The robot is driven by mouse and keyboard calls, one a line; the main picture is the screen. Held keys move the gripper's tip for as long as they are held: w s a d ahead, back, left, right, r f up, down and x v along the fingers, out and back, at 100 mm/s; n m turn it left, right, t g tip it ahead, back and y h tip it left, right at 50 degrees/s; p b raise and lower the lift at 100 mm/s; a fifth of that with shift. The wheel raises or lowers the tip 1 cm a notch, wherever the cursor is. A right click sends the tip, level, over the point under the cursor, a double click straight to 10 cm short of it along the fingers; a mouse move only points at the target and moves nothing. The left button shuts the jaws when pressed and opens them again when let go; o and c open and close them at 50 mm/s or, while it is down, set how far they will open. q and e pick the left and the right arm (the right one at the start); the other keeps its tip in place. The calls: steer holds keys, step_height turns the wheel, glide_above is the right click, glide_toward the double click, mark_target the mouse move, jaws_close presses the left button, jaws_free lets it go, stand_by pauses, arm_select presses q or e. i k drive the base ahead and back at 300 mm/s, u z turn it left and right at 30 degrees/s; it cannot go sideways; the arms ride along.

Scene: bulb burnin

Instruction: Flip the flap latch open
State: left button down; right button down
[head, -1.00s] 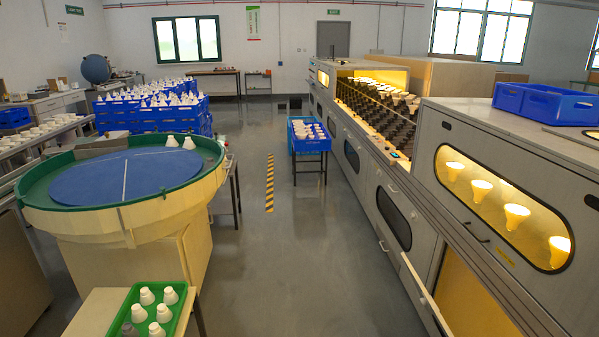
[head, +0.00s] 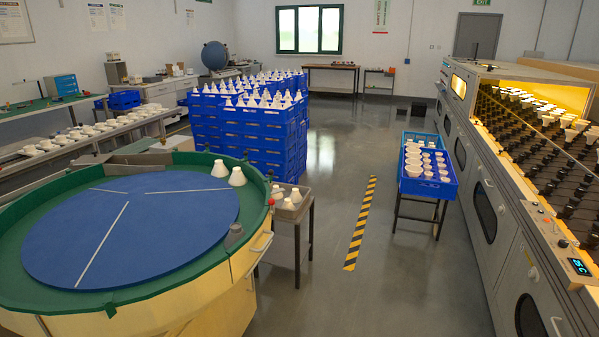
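I cannot pick out a flap latch with certainty. The long grey machine (head: 512,236) on the right has doors with dark oval windows and pale handles (head: 556,327) along its side. The round feeder table (head: 262,268) at the left has a green rim and a blue disc (head: 150,222). A small grey piece (head: 233,235) sits at the right edge of the disc, and a red knob (head: 271,202) is on the rim near it. Neither of my grippers is in view.
A blue tray (head: 445,190) of white parts stands on a stand mid-right. Stacked blue crates (head: 222,128) stand behind the feeder. A small side table (head: 293,218) stands beside it. The floor around the striped strip (head: 362,222) is clear.

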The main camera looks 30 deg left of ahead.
mark_target(271, 201)
steer(key=i, duration=1.55)
steer(key=u, duration=1.5)
steer(key=i, duration=0.3)
steer(key=u, duration=0.05)
